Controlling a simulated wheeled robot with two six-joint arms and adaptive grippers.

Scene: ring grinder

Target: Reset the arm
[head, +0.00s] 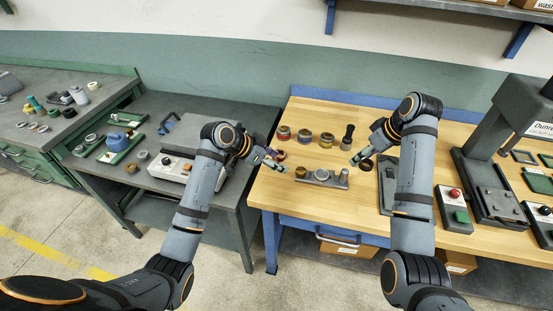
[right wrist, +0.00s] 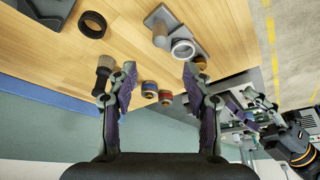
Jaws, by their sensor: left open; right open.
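My left gripper (head: 277,161) is open and empty. It hangs over the left part of the wooden bench, just left of a grey fixture plate (head: 322,178) with a ring and a brass-coloured piece. My right gripper (head: 359,154) is open and empty above the bench, near a dark-handled tool (head: 348,138) and a black ring (head: 367,165). In the right wrist view its fingers (right wrist: 160,78) are spread wide with nothing between them. The black ring (right wrist: 92,24) and fixture plate (right wrist: 205,50) lie beyond them. Both arms reach forward.
Several coloured ring stacks (head: 305,136) stand at the back of the wooden bench. A press (head: 490,185) and a red-button box (head: 452,196) are at right. A grey bench (head: 245,112) with a grinder-like machine (head: 172,165) is at left. Shelves (head: 450,8) hang above.

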